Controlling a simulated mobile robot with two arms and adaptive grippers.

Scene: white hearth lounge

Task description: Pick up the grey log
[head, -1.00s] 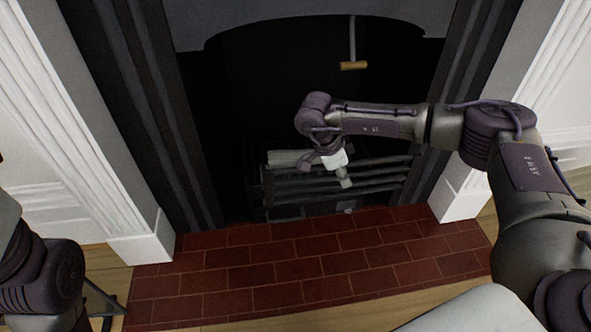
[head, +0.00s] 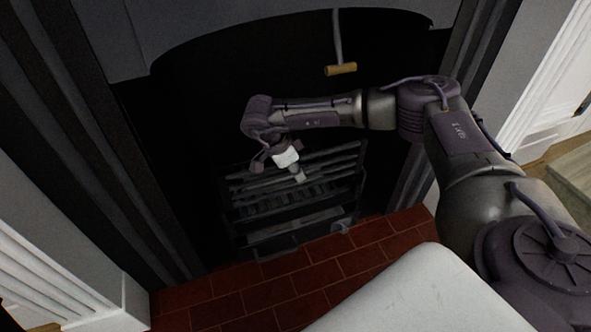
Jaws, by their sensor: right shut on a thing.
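The fire grate (head: 300,222) stands in the dark fireplace, with dark bars and logs in its upper part. A paler length, which looks like the grey log (head: 268,183), lies across its top under my right gripper (head: 279,171). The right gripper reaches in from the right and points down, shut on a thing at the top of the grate. The grip is small and dim, and I cannot tell whether the log is clear of the bars. My left gripper is out of view.
A wooden handle (head: 341,69) on a rod hangs at the back of the firebox. The dark surround closes in on both sides. The red brick hearth (head: 300,283) in front is bare. A white surround base (head: 85,295) stands at lower left.

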